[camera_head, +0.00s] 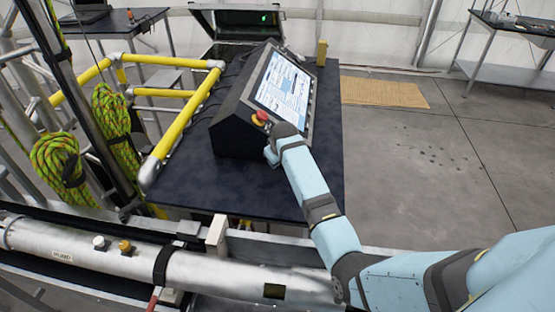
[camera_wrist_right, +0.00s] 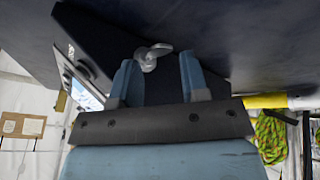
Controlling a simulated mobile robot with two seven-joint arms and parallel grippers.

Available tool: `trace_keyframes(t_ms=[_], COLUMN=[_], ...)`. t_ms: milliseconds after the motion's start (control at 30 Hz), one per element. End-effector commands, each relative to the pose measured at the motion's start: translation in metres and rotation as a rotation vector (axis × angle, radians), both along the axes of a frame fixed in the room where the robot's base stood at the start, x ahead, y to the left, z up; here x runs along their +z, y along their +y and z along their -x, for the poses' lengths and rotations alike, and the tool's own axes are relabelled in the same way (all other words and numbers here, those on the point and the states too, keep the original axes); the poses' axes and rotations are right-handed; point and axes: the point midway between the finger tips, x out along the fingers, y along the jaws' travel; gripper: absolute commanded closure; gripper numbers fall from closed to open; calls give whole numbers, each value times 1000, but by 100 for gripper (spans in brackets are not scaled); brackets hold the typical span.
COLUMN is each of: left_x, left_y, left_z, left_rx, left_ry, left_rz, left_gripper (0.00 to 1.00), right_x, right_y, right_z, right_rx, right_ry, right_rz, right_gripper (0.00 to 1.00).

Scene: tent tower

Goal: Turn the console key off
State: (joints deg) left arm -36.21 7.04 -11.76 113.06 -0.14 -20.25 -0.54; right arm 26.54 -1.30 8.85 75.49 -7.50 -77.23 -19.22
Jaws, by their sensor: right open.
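The dark console (camera_head: 237,132) stands on a black table, its lit screen (camera_head: 284,90) facing right and a red button (camera_head: 261,118) at its near end. My right arm reaches in from the right, and its gripper (camera_head: 271,154) is at the console's near side panel. In the right wrist view the gripper (camera_wrist_right: 158,72) is open, with two blue fingers apart. A silver key (camera_wrist_right: 151,56) sticks out of the dark panel just ahead, between the fingertips and nearer the left one. I see no finger clearly touching it. The key is hidden in the head view. My left gripper is out of view.
The black table (camera_head: 205,183) has bare room left of and in front of the console. Yellow rails (camera_head: 184,122) and coiled rope (camera_head: 60,165) stand at the left. An open case (camera_head: 240,22) sits behind the console. A small yellow object (camera_head: 322,52) stands at the back edge.

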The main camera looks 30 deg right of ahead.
Motion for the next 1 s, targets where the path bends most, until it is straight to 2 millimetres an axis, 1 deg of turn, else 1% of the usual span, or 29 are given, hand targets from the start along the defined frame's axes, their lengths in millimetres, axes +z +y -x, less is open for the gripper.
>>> trace_keyframes(t_ms=[100,200,500,533,567,600,667,700,1000], left_x=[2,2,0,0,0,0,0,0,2], left_y=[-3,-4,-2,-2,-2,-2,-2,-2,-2], left_z=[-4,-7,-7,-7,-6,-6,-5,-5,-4], left_rx=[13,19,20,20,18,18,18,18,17], left_ry=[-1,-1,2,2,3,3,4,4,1], left_rz=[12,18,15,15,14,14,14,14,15], left_gripper=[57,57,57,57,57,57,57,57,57], right_x=[-11,-17,-20,-20,-20,-20,-20,-20,-20], right_y=[-1,-2,-2,-2,-2,-2,-2,-2,-2], right_z=[-6,-9,-10,-10,-10,-10,-10,-10,-10], right_rx=[0,0,0,0,0,0,0,0,1], right_ry=[-1,-1,-2,-2,-2,-2,-1,-1,20], right_rz=[0,0,1,1,1,1,1,1,27], right_gripper=[59,59,59,61,68,77,91,93,93])
